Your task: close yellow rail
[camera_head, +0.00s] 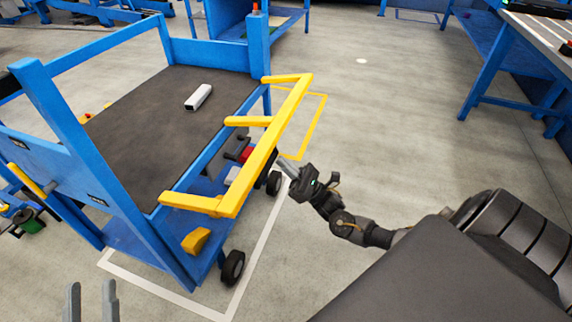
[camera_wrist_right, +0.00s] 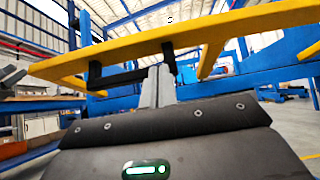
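The yellow rail (camera_head: 272,148) sticks out from the right side of the blue cart (camera_head: 215,57), on several yellow arms. My right gripper (camera_head: 287,168) is just outside the rail's long bar, its fingers pointing toward it. In the right wrist view, the rail (camera_wrist_right: 125,52) crosses above the fingers (camera_wrist_right: 157,85) and carries a black handle (camera_wrist_right: 118,80). The fingers look close together and overlap the handle's right part; contact is unclear. My left gripper (camera_head: 92,302) is at the bottom left, in front of the cart, with its fingers apart and empty.
A white box-shaped piece (camera_head: 198,97) lies on the cart's dark top. A yellow block (camera_head: 196,240) sits on its lower shelf. A blue workbench (camera_head: 500,60) stands at the upper right. The floor between cart and bench is clear.

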